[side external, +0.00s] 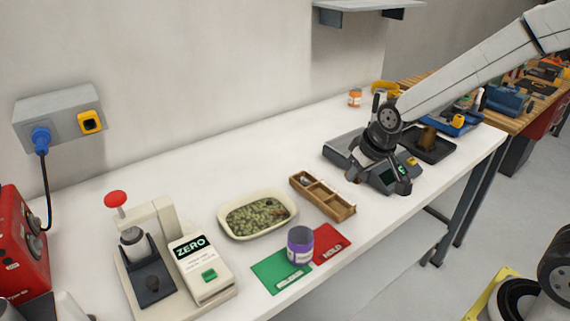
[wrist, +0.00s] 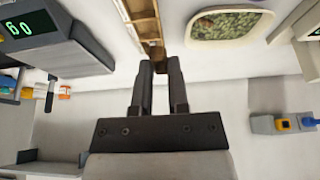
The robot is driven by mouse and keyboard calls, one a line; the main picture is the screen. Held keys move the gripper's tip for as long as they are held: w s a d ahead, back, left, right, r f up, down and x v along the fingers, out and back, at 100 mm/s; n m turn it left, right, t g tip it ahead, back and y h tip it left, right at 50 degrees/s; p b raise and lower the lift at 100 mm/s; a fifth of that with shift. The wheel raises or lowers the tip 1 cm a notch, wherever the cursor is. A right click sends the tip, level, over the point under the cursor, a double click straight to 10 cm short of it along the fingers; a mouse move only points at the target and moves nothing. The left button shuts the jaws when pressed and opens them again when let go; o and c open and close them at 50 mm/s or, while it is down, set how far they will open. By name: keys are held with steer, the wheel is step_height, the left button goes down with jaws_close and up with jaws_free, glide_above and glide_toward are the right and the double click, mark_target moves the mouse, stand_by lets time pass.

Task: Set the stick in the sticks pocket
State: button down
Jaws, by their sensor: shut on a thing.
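My gripper (wrist: 160,66) is shut in the wrist view, with a small brown piece (wrist: 159,72) between its fingers. I take this to be the stick; most of it is hidden. In the side view my gripper (side external: 354,177) is to the right of the wooden tray (side external: 340,214), near a grey device; the stick cannot be made out there. The tray has several pockets and a small greyish item lies in its far-left one. I cannot tell which is the sticks pocket. The tray also shows beyond the fingertips in the wrist view (wrist: 146,28).
A cream dish of green bits (side external: 257,215) stands left of the tray. A purple-banded jar (side external: 300,246) stands by green and red cards in front. A press-like device (side external: 150,250) is at left. A grey device with a display (side external: 383,180) is under my arm.

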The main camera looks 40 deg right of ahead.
step_height(320, 180, up, 3)
steer(key=shift+f, duration=0.2)
steer(key=shift+f+m+h, duration=0.3)
steer(key=shift+m+h, duration=0.2)
steer(key=shift+m, duration=0.8)
steer(key=m+h, duration=0.1)
steer(key=m, duration=0.3)
steer(key=shift+w+f+g+h, duration=0.15)
steer(key=shift+w+g+h, duration=0.05)
steer(key=shift+g+h, duration=0.2)
steer(key=m+g+h, duration=0.1)
steer(key=m, duration=0.3)
steer(key=shift+d+f, duration=0.1)
steer(key=shift+d, duration=0.05)
steer(key=m+g, duration=0.1)
steer(key=m, duration=0.3)
steer(key=shift+w+d+m+g+h, duration=0.1)
steer(key=shift+d+m+g+h, duration=0.05)
steer(key=shift+m+g+h, duration=0.2)
steer(key=m+g, duration=0.2)
steer(key=m, duration=0.2)
steer(key=m+g+y, duration=0.3)
steer(key=m, duration=0.9)
glide_above(317, 179)
steer(key=s+a, duration=0.4)
steer(key=s, duration=0.1)
step_height(317, 179, down, 13)
steer(key=shift+r, duration=0.15)
steer(key=shift+w+f, duration=0.4)
steer(key=shift+f, duration=0.1)
